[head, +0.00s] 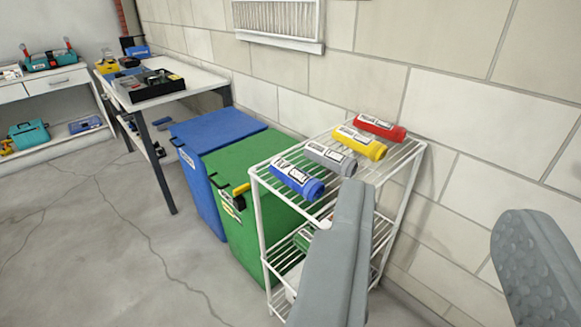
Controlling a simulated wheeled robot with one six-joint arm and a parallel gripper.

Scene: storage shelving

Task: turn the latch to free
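A green bin (242,245) with a closed lid stands left of the white wire rack. A small yellow piece (241,188) at the top front edge of its lid looks like the latch. Black fittings lie beside it, and its exact position is too small to tell. My gripper (436,212) is open and empty, with its grey fingers wide apart at the lower right. The left finger overlaps the rack in the picture and hides part of it. The gripper is well to the right of the green bin and apart from the yellow piece.
A white wire rack (262,215) holds blue, grey, yellow and red cylinders on top. A blue bin (195,190) stands behind the green one. A table (205,80) with a black tray is farther back. The block wall bounds the right. Floor at left is clear.

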